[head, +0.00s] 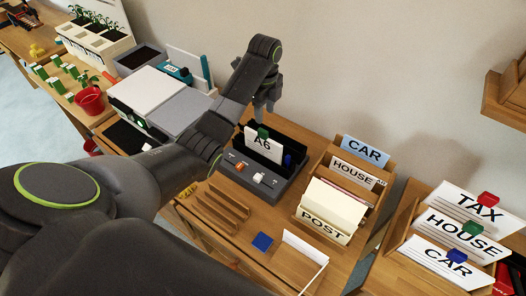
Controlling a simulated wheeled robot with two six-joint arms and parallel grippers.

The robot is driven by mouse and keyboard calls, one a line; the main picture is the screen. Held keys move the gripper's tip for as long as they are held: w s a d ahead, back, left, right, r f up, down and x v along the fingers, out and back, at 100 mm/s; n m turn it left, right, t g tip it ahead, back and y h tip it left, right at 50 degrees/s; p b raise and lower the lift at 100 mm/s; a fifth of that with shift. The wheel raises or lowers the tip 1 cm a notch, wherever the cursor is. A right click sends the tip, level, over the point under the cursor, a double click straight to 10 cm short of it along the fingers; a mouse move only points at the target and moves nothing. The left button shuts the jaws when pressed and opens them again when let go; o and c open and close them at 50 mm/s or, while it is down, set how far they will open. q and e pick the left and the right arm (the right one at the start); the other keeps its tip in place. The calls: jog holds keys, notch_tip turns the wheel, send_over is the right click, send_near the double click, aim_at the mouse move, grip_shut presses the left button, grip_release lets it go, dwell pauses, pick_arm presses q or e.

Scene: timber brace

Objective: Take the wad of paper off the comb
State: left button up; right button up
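A white wad of paper marked A6 (263,146) stands upright in a dark grey machine (257,180) with small knobs on its front. A green clip-like piece sits at the wad's top edge, and a blue piece is beside it. I cannot make out the comb's teeth; the machine's inside is dark. My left gripper (264,111) hangs above and behind the wad, fingers pointing down, apart from the paper as far as I can see. Its finger gap is too small and dark to judge. My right gripper is not in view.
A slotted wooden rack (223,213) lies in front of the machine. A wooden sorter (324,234) with CAR, HOUSE and POST labels stands to the right. A blue square (262,241) and a white card (305,246) lie nearby. A grey-white machine (157,100) stands left, behind my arm.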

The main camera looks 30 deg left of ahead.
pick_arm(q)
jog(key=b, duration=0.5)
send_over(263, 141)
jog(key=f, duration=0.6)
jog(key=shift+w, duration=0.4)
jog(key=shift+f+p, duration=0.45)
jog(key=shift+f, duration=0.5)
notch_tip(263, 141, down, 6)
jog(key=shift+s+a+r+p, duration=0.1)
jog(key=shift+a+p, duration=0.05)
jog(key=shift+p, duration=0.4)
grip_shut()
